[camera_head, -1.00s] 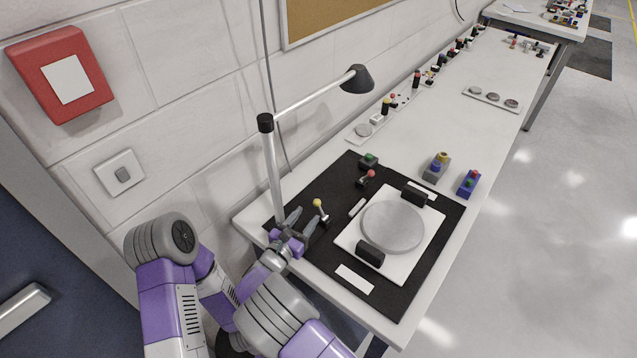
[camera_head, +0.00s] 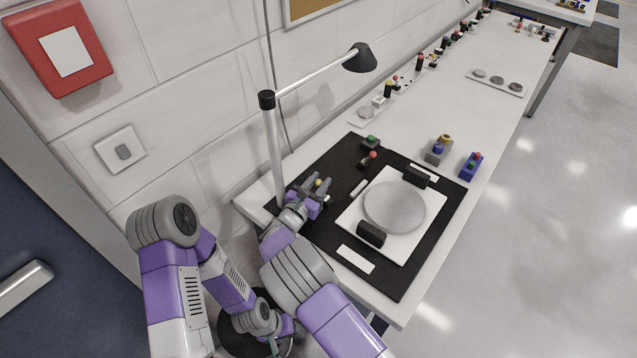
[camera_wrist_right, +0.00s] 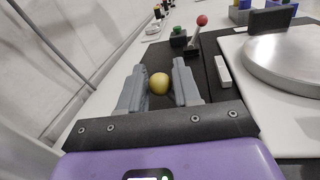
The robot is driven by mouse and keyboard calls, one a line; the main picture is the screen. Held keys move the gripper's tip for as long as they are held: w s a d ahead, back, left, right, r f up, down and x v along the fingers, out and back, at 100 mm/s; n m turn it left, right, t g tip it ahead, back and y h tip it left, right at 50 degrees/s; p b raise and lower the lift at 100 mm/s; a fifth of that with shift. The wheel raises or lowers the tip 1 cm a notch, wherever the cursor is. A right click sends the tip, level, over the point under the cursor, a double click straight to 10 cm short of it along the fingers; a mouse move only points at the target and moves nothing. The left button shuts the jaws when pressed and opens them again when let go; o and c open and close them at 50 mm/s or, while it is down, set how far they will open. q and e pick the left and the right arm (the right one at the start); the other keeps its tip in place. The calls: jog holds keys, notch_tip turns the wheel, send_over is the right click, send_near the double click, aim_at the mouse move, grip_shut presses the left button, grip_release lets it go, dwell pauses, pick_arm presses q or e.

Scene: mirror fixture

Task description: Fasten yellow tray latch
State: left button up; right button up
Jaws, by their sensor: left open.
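The yellow latch knob (camera_head: 318,182) stands at the left part of the black mat (camera_head: 405,283); its lever is mostly hidden by my right gripper (camera_head: 317,186). In the right wrist view, the yellow knob (camera_wrist_right: 159,83) sits between the two grey fingers of this gripper (camera_wrist_right: 159,90). The fingers are apart, one on each side, very close to the ball; I cannot tell whether they touch it. My left gripper (camera_head: 287,343) is low in the head view, off the table's near edge, partly hidden by my right arm.
A white plate (camera_head: 398,250) with a round metal disc (camera_head: 395,207) and two black blocks lies right of the knob. A red-knobbed lever (camera_head: 372,155) and green-button box (camera_head: 369,142) stand behind. A lamp post (camera_head: 273,155) rises close left of my right gripper.

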grip_shut()
jog(key=shift+s+d+r+m+b, duration=0.1)
jog(key=shift+s+d+m+b, duration=0.15)
jog(key=shift+m+b, duration=0.45)
jog(key=shift+s+d+r+m+b, duration=0.15)
jog(key=shift+d+m+b, duration=0.1)
jog(key=shift+m+b, duration=0.45)
jog(key=shift+s+d+r+m+t+h+b, duration=0.1)
jog(key=shift+s+d+m+t+h+b, duration=0.2)
jog(key=shift+m+b, duration=0.65)
jog(key=shift+s+d+m+t+h+b, duration=0.1)
jog(key=shift+s+d+m+b, duration=0.35)
jog(key=shift+m, duration=0.8)
jog(key=shift+w, duration=0.1)
jog(key=shift+o, duration=1.7)
grip_release()
jog(key=shift+d, duration=0.1)
